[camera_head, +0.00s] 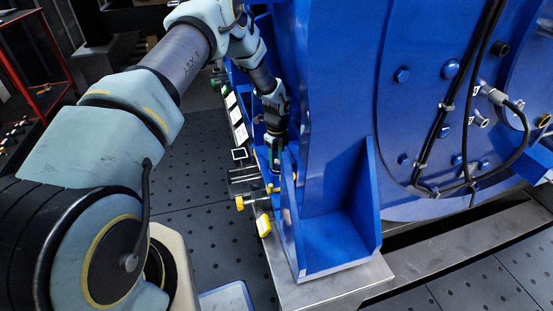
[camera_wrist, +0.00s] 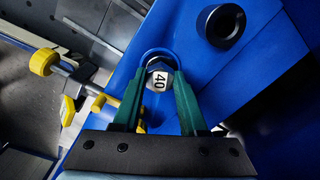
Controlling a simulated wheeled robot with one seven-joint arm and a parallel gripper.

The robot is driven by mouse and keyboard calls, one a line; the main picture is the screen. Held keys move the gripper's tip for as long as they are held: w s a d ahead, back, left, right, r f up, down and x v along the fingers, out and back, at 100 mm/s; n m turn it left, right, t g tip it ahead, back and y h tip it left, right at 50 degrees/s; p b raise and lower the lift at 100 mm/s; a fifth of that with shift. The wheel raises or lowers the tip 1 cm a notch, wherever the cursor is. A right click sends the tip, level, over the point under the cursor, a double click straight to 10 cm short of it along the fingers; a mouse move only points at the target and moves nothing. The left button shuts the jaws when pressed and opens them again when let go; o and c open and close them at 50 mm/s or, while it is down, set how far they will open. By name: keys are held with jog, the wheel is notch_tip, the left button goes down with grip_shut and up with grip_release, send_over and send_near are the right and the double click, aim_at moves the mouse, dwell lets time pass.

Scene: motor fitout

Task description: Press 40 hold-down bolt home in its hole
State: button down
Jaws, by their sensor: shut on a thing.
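The bolt marked 40 (camera_wrist: 159,80) shows in the wrist view between the green fingers of my gripper (camera_wrist: 160,88). Its white label faces the camera, and the fingers are shut on it. A blue ring-shaped edge shows just beyond the bolt head, over the blue motor foot (camera_wrist: 120,95). The bolt's shank and its hole are hidden, so how deep it sits cannot be told. In the head view my gripper (camera_head: 273,153) points down beside the blue motor foot (camera_head: 335,235), and the bolt cannot be made out there.
A dark round collar (camera_wrist: 221,26) stands on the blue foot near my gripper. Yellow-ended clamps or screws (camera_head: 263,224) stick out left of the foot. Blue rib walls rise close to my gripper. The dark perforated floor (camera_head: 200,220) at left is mostly clear.

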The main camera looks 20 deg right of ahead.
aim_at(277, 162)
jog(key=shift+f, duration=0.45)
jog(key=shift+c, duration=1.8)
grip_release()
jog(key=shift+r, duration=0.1)
notch_tip(277, 162, up, 11)
